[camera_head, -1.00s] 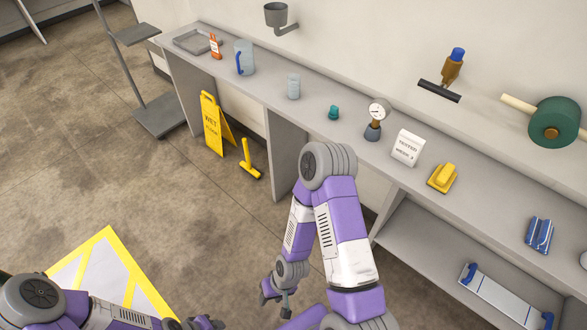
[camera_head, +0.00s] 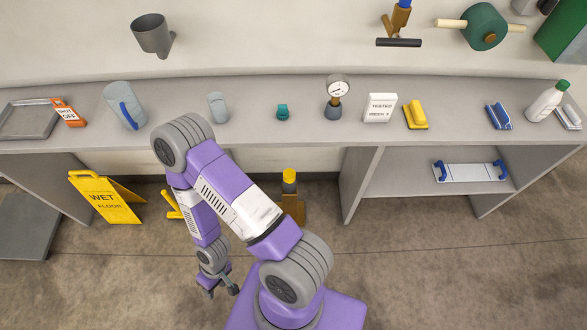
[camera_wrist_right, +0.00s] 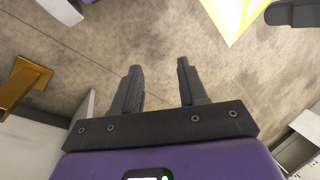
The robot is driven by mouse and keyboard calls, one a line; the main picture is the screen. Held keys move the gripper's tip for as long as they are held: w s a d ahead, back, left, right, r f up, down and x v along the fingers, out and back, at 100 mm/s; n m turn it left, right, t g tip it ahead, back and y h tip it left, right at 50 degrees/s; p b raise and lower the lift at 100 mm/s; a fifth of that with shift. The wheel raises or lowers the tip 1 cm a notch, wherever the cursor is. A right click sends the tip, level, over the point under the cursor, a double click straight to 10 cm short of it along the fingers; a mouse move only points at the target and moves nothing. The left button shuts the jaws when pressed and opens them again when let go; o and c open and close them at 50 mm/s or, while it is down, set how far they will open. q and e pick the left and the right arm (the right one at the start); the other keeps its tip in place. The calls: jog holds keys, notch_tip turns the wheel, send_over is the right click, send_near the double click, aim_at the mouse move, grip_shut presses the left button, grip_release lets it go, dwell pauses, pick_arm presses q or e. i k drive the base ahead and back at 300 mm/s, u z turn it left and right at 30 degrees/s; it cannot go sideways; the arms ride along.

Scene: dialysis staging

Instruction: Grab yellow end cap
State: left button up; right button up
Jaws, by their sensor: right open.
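A yellow cap (camera_head: 289,175) sits on top of a brown fitting (camera_head: 292,208) below the counter in the head view, partly behind my right arm; I take it for the yellow end cap. My right gripper (camera_head: 222,291) hangs low over the floor, left of and nearer than the fitting. In the right wrist view its two fingers (camera_wrist_right: 160,85) are apart with nothing between them, only floor beyond. A brown-gold piece (camera_wrist_right: 24,86) shows at the left of that view; the yellow cap does not show there. My left gripper is not in view.
The counter (camera_head: 240,145) holds a gauge (camera_head: 336,97), a white sign (camera_head: 380,107), a yellow block (camera_head: 415,113) and several other items. A yellow wet-floor sign (camera_head: 104,198) stands at left. A lower shelf (camera_head: 405,185) is at right. The floor in front is open.

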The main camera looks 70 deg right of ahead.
aim_at(289, 174)
jog(key=z, duration=0.95)
jog(key=i, duration=0.8)
jog(key=z, duration=0.85)
